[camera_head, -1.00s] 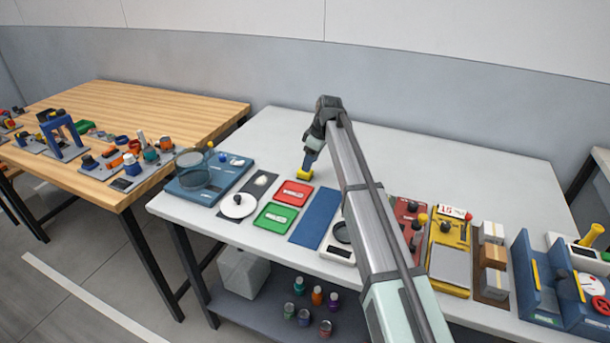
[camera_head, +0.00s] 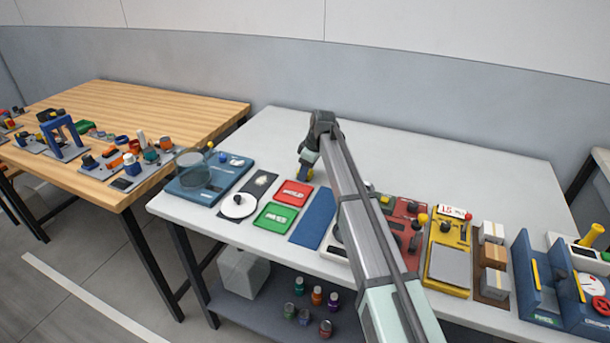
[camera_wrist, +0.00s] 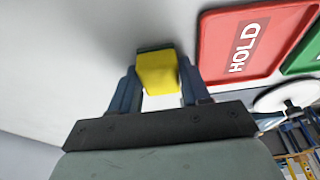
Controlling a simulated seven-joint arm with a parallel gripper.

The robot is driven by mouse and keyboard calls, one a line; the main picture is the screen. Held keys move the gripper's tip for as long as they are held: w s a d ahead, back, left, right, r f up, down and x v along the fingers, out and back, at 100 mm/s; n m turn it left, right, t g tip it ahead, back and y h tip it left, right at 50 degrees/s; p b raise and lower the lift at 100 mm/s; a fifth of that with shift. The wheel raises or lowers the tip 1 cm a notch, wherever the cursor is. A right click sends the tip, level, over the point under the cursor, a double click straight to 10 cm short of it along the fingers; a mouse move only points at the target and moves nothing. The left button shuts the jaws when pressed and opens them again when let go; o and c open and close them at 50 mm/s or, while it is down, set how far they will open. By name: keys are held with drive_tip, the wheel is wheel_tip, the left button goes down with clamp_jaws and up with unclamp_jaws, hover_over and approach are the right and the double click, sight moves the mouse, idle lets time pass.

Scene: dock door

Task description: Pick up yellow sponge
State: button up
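The yellow sponge (camera_wrist: 157,72), a small block with a dark edge along its far side, sits between the two fingers of my gripper (camera_wrist: 157,80) in the wrist view. The fingers lie close along both of its sides. I cannot tell whether they press on it. In the head view my gripper (camera_head: 308,168) points down at the white table left of the table's middle. The sponge (camera_head: 309,175) shows there as a small yellow patch, partly hidden by the gripper. I cannot tell whether it is clear of the table.
A blue mat (camera_head: 314,218) lies to the right. A blue station (camera_head: 208,180) stands left. The back of the white table (camera_head: 430,160) is clear.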

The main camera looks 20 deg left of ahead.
drive_tip(key=shift+c, duration=1.1)
wheel_tip(320, 180, up, 10)
drive_tip(key=o, duration=0.5)
drive_tip(key=shift+c, duration=0.2)
drive_tip(key=c, duration=0.4)
